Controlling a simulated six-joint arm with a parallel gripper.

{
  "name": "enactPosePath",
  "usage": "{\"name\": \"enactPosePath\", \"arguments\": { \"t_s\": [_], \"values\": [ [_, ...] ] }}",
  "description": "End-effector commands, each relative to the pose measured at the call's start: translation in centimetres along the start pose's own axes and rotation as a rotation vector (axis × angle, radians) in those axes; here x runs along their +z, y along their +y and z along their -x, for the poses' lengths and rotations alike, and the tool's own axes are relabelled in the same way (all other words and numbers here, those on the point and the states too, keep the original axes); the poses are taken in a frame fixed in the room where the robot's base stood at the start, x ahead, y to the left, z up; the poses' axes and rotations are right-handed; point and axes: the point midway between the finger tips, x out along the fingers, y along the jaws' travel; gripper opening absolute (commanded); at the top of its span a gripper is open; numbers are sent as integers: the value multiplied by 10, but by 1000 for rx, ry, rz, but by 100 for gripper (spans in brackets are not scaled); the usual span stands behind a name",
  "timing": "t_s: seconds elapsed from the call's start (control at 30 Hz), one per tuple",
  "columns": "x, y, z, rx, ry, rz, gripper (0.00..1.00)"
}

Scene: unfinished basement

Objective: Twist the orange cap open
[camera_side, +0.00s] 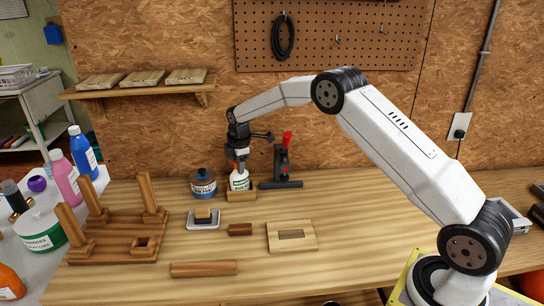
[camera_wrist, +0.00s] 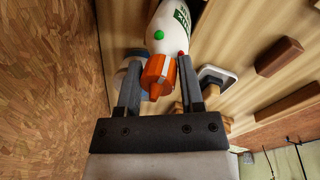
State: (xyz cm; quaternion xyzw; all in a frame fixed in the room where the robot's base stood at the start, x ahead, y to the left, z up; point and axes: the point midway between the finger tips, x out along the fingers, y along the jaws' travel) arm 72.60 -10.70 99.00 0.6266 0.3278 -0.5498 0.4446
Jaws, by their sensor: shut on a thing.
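The white glue bottle (camera_side: 239,182) with green lettering stands upright in a wooden block (camera_side: 241,197) towards the back of the bench. Its body also shows in the wrist view (camera_wrist: 176,22), with a green dot near its shoulder. The orange cap (camera_wrist: 157,78) is a tapered nozzle between my two dark fingers in the wrist view. My gripper (camera_wrist: 160,85) is shut on the cap from above. In the side view my gripper (camera_side: 237,158) hides most of the cap. A small red spot shows by one fingertip.
A dark-lidded jar (camera_side: 203,184) stands just left of the bottle, and a red-handled clamp (camera_side: 283,165) stands to its right. A tray with a brush (camera_side: 204,219), a wood block (camera_side: 240,229) and a square wooden frame (camera_side: 292,237) lie in front. The right bench area is fairly clear.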

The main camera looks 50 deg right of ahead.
Motion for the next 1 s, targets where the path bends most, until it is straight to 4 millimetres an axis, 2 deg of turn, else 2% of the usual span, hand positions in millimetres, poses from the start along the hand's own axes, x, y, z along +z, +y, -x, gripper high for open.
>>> {"name": "enactPosePath", "arguments": {
  "t_s": [0.53, 1.0],
  "values": [
    [2, 2, 0, 6, 5, 29, 15],
    [2, 2, 0, 7, 59, 302, 16]
  ]
}}
